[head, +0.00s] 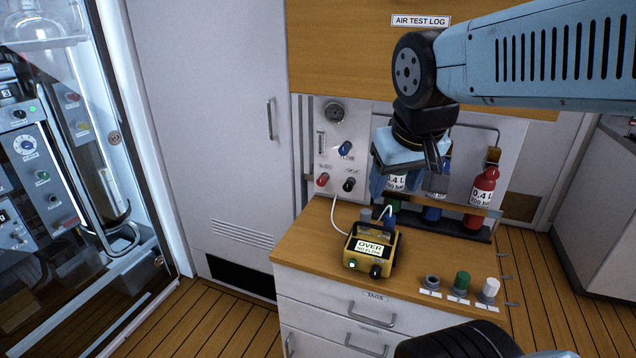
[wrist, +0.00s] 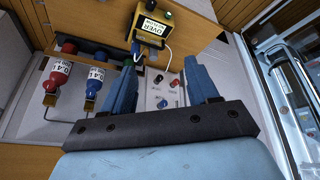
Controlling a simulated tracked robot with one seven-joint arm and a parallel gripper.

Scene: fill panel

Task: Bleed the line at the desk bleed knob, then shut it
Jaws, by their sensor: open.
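The panel (head: 309,165) above the desk's back left carries a red knob (head: 322,180), whose small label seems to read BLEED. A black knob (head: 349,184) is to its right and a blue FLOW knob (head: 345,148) above. A round gauge (head: 334,111) is at the top; its needle is too small to read. My gripper (head: 400,185) is open and empty, right of the panel and apart from the knobs. In the wrist view, the red knob (wrist: 174,83) shows between the blue fingers (wrist: 160,62), farther off.
A yellow meter (head: 372,250) reading OVER / NO FLOW stands on the desk with a white hose. Red (head: 483,192) and blue bottles stand in a rack behind and right of my gripper. Green, white and grey caps (head: 461,283) line the desk's front right. A glass cabinet stands left.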

